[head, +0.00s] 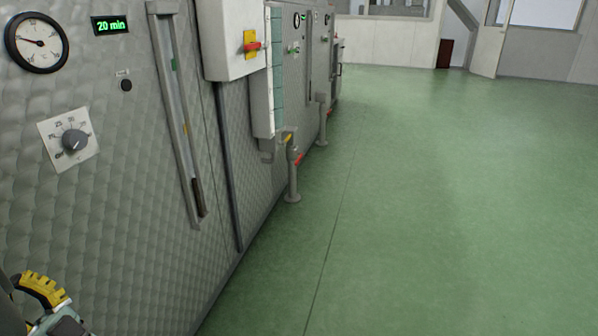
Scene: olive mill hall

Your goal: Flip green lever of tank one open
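My gripper (42,290) shows only in part at the bottom left corner, as a yellow and black ribbed finger with a grey-green part below. It is in front of the lower wall, below the dial knob. The rest of it is cut off by the frame edge, so its opening and anything in it are hidden.
The wall carries a round gauge (37,42), a "20 min" display (110,26), a dial knob (74,140) and a vertical sight tube (178,115). A box with a red-yellow switch (251,44) and low grey posts (292,178) stick out further along. The green floor (440,210) is clear at right.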

